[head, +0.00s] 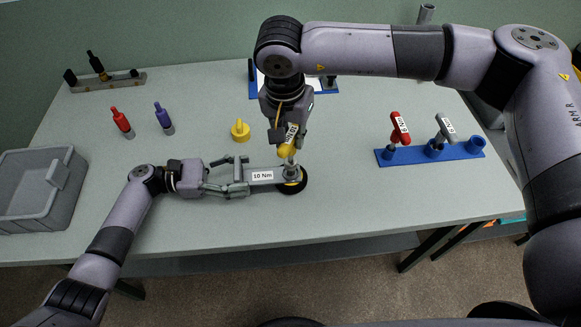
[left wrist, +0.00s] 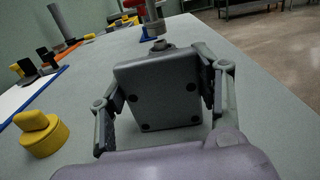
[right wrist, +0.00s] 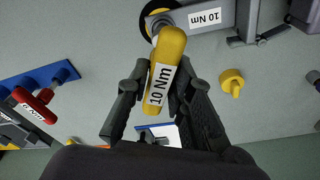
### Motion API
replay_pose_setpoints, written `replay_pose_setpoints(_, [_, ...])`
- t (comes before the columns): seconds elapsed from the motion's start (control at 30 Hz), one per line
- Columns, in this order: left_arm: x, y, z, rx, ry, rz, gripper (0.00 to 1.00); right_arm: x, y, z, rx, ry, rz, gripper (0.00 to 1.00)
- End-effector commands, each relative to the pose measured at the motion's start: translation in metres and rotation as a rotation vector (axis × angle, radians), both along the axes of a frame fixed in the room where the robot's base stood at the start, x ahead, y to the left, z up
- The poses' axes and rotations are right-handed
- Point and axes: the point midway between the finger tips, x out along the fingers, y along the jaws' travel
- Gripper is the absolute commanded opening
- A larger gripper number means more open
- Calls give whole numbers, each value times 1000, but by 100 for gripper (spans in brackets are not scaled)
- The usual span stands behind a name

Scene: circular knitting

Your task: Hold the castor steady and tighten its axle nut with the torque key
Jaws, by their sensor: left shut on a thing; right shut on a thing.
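The castor lies on its side on the table, with a grey fork and plate (head: 262,176) labelled "10 Nm" and a black wheel (head: 292,187) with a yellow part. My left gripper (head: 238,177) is shut on its plate, which fills the middle of the left wrist view (left wrist: 160,90). My right gripper (head: 289,143) is shut on the yellow torque key (right wrist: 168,60), also labelled "10 Nm". The key points down over the wheel hub, its grey lower end at the castor's axle. The axle nut is hidden, and I cannot tell how fully the key sits on it.
A blue rack (head: 466,152) at right holds a red key (head: 399,128) and a grey key (head: 445,127); one socket is empty. A yellow knobbed piece (head: 240,130) stands behind the castor.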

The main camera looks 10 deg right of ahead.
Motion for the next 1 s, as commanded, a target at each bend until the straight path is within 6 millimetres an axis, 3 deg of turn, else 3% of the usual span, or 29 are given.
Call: replay_pose_setpoints(1.0, [0, 0, 0, 0, 0, 1, 23, 0, 0, -13, 1, 0, 0, 0])
